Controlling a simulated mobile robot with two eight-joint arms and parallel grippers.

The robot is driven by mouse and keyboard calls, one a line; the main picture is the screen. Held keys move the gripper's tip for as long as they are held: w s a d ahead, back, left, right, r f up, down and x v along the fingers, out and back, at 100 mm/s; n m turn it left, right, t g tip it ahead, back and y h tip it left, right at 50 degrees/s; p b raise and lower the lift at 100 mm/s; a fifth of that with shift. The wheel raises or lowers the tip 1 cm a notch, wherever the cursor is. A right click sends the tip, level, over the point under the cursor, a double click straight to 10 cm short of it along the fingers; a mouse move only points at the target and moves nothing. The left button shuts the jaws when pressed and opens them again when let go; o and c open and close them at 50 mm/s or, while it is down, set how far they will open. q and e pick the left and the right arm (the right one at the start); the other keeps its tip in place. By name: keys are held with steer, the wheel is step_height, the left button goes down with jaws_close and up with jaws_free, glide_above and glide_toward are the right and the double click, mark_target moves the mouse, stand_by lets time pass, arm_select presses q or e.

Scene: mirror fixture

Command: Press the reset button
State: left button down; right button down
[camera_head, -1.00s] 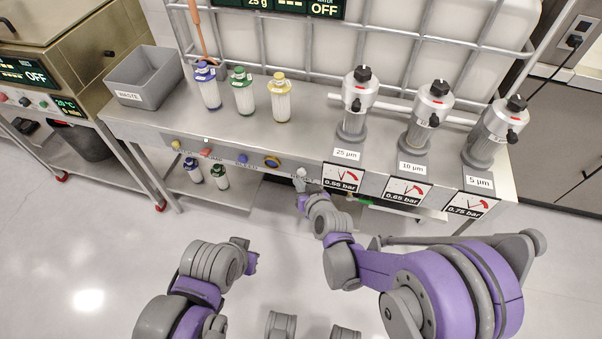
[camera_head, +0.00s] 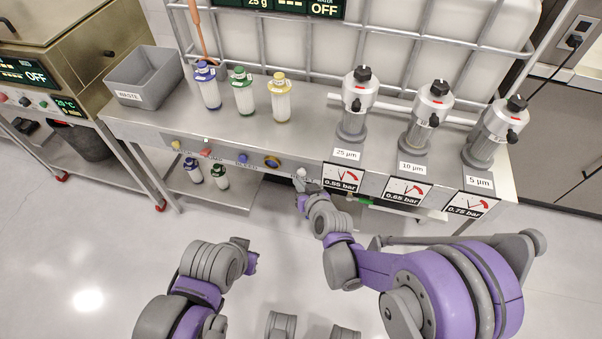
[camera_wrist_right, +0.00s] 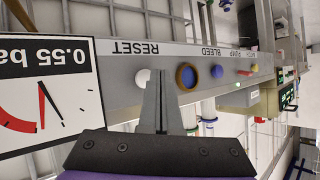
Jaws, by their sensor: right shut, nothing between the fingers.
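The white reset button (camera_wrist_right: 143,76) sits on the grey front panel beside the printed word RESET in the right wrist view. In the head view the button (camera_head: 301,173) shows on the front edge of the bench, left of the 0.55 bar gauge. My right gripper (camera_wrist_right: 158,76) is shut and empty, with its tips right at the button and covering part of it. Whether the tips touch it, I cannot tell. In the head view the right gripper (camera_head: 302,186) is small. My left gripper (camera_head: 249,254) hangs low in front of the bench, away from the panel; its jaws are unclear.
The 0.55 bar gauge (camera_wrist_right: 45,95) is close beside my right gripper. Bottles and filter housings (camera_head: 354,105) stand on the bench.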

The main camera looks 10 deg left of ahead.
steer(key=shift+w, duration=0.15)
steer(key=shift+w, duration=0.3)
steer(key=shift+w, duration=0.5)
stand_by(0.8)
steer(key=shift+s, duration=0.15)
steer(key=shift+s+b, duration=0.35)
steer(key=shift+s, duration=0.45)
steer(key=shift+s, duration=0.1)
steer(key=s, duration=0.4)
steer(key=shift+s+a, duration=0.1)
steer(key=shift+s, duration=0.3)
stand_by(0.6)
